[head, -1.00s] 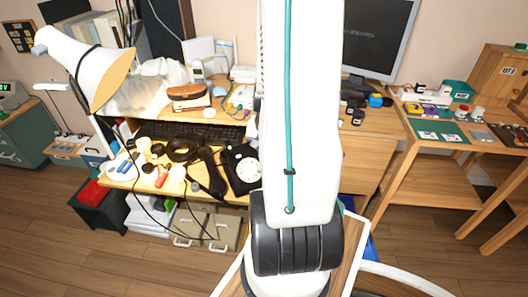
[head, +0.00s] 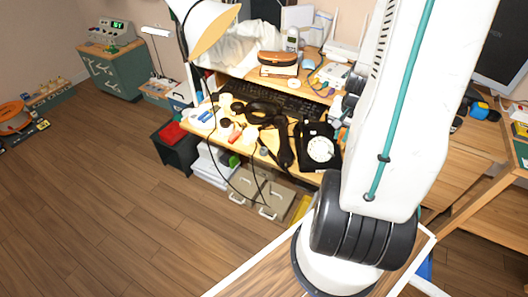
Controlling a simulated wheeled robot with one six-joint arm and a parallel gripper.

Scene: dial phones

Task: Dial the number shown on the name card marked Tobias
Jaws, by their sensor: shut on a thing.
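A black dial phone (head: 308,160) with a round white dial (head: 320,149) sits at the right end of the cluttered desk. A black handset-like thing (head: 284,152) lies just left of it. My arm rises over the right of the view and its upper part covers the area right of the phone. My gripper's jaws cannot be made out; they are hidden behind the arm. No name card marked Tobias can be read at this size.
The desk (head: 262,152) holds a keyboard (head: 290,103), a lamp (head: 212,28) and many small items. Open wooden floor (head: 110,190) lies left.

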